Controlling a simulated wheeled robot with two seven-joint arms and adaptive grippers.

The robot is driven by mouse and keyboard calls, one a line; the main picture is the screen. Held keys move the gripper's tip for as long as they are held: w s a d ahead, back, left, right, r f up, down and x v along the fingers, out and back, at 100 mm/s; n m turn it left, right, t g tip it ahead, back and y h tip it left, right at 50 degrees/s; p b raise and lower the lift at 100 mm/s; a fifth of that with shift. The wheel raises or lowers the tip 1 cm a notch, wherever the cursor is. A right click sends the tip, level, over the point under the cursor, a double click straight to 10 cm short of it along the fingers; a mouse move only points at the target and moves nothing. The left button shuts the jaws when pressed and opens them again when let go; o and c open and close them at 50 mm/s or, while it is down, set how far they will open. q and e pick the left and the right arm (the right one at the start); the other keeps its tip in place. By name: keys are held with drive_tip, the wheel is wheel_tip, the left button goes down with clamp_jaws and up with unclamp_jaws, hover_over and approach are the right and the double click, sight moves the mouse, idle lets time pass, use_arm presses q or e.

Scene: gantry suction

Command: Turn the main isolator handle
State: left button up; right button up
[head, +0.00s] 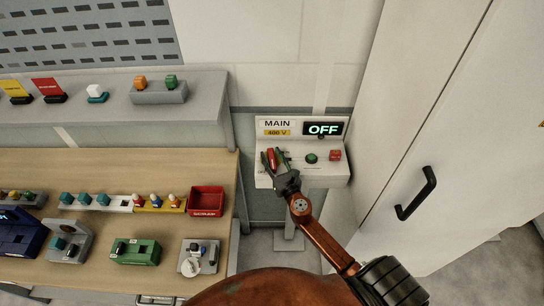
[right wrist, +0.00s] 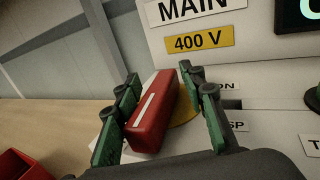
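The main isolator handle (head: 271,156) is a red bar on the sloped panel below the MAIN 400 V label. In the right wrist view the handle (right wrist: 155,112) has a white line on top and sits on a yellow disc (right wrist: 184,110), slanting up to the right. My right gripper (head: 270,160) is open around it. Its green and black fingers (right wrist: 160,95) stand one on each side of the handle, with a visible gap on the right; contact on the left cannot be told. The display (head: 323,129) reads OFF. My left gripper is not in view.
A green button (head: 311,158) and a red button (head: 335,155) are right of the handle. A cabinet with a black door handle (head: 416,194) stands at the right. A wooden bench (head: 110,180) with a red bin (head: 207,201) and several devices is at the left, below a grey shelf (head: 100,112).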

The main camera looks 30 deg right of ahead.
drive_tip(key=s+a, duration=0.1)
drive_tip(key=s, duration=1.1)
drive_tip(key=shift+a, duration=0.4)
